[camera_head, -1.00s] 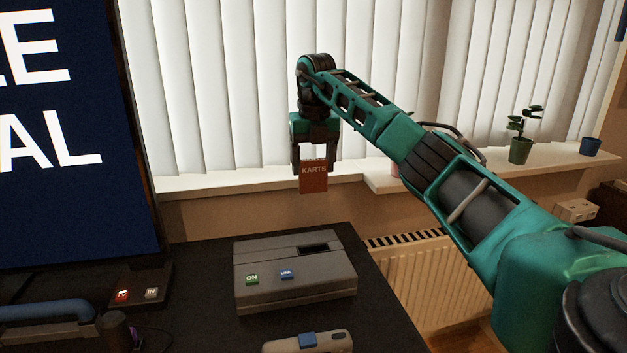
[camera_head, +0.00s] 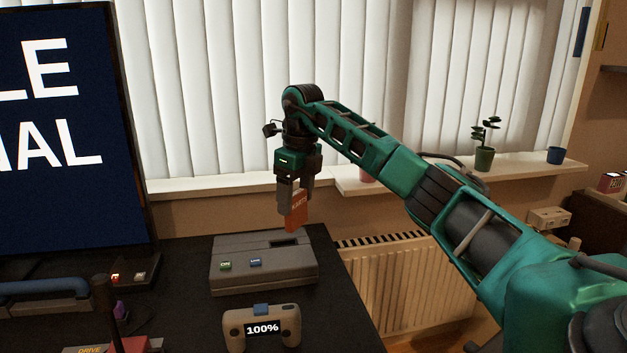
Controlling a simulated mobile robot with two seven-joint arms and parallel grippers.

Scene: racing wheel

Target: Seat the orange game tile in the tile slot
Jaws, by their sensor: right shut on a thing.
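The orange game tile (camera_head: 297,212) hangs upright from my right gripper (camera_head: 295,188), which is shut on its upper part. Its face is turned, so its lettering shows at a slant. The grey console (camera_head: 290,268) lies on the dark desk below it. The tile slot (camera_head: 284,243) is a dark opening in the top of the console, toward its right rear. The tile's lower edge appears just above or near the slot; I cannot tell whether it touches. My left gripper is out of view.
A controller showing 100% (camera_head: 262,327) lies in front of the console. A large screen (camera_head: 60,200) stands at left. A windowsill (camera_head: 380,182) with plant pots runs behind. A radiator (camera_head: 410,290) is beyond the desk's right edge.

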